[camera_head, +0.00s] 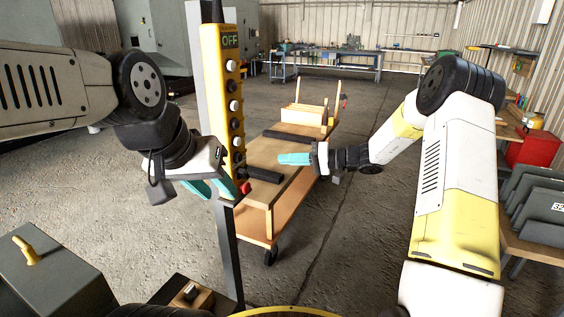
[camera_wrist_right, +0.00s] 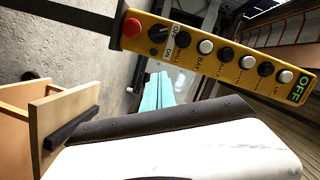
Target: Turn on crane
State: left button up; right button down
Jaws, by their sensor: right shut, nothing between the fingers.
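The yellow crane control box (camera_head: 225,95) hangs upright on a grey post in the head view. Its display at the top reads OFF, with a column of black and white buttons below. It crosses the right wrist view (camera_wrist_right: 222,62), where a red button (camera_wrist_right: 131,27) and a black rotary knob (camera_wrist_right: 158,34) show at one end, beside an ON label. My left gripper (camera_head: 212,188) is beside the box's lower end, its teal fingers apart; whether they touch the box is unclear. My right gripper (camera_head: 293,159) is shut and empty, right of the box; its fingers (camera_wrist_right: 158,90) point towards the knob end.
A wooden cart (camera_head: 285,222) stands just behind the post, below my right gripper. A grey box (camera_head: 60,275) is at the front left. A red cabinet (camera_head: 537,149) and dark bins (camera_head: 540,215) are on the right. The floor behind the cart is clear.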

aim_at(244, 174)
jog(key=a, duration=0.3)
jog(key=a+f, duration=0.1)
jog(key=a, duration=0.2)
jog(key=s+a+f, duration=0.1)
jog(key=a, duration=0.2)
jog(key=shift+f, duration=0.25)
jog(key=shift+s+a+f, duration=0.15)
jog(key=shift+s+f, duration=0.1)
jog(key=shift+s, duration=0.15)
jog(key=shift+f+m+y, duration=0.3)
jog(key=shift+f+m, duration=0.05)
jog(key=shift+m, duration=0.85)
jog(key=m, duration=0.2)
jog(key=f+m+y, duration=0.1)
jog(key=m, duration=0.3)
jog(key=shift+s+a+f+m+y, duration=0.1)
jog(key=shift+s+f+m+y, duration=0.2)
jog(key=shift+f, duration=0.2)
dwell(0.6)
